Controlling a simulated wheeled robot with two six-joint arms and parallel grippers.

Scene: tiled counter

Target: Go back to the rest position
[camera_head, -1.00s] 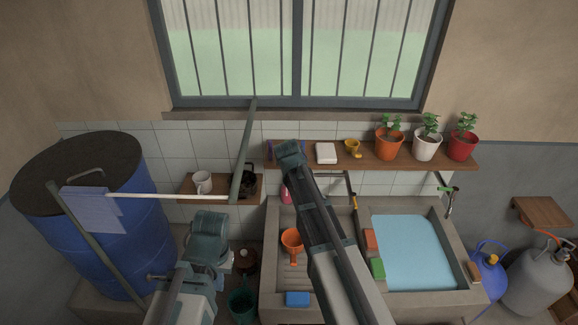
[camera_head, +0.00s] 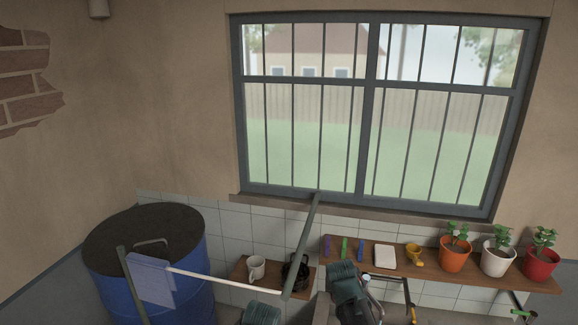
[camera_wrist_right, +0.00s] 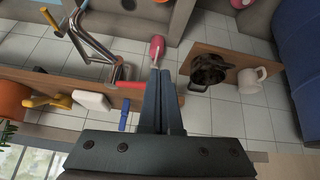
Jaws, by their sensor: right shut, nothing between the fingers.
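In the right wrist view my right gripper (camera_wrist_right: 160,72) is shut, its two dark fingers together with nothing between them. The picture there is upside down, with the tiled wall and the wooden shelf (camera_wrist_right: 60,92) beyond the fingers. In the head view a teal and dark part of my right arm rises at the bottom centre, in front of the shelf (camera_head: 440,268); the fingertips cannot be made out there. A teal part of my left arm shows at the bottom edge. The left fingers are out of the picture.
A blue barrel (camera_head: 190,270) stands at left, with a pale rod (camera_head: 225,282) in front. A small shelf carries a white mug (camera_head: 256,268) and a dark pot (camera_head: 296,270). Potted plants (camera_head: 455,255) stand on the long shelf. A metal tap (camera_wrist_right: 95,40) is close to my right fingers.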

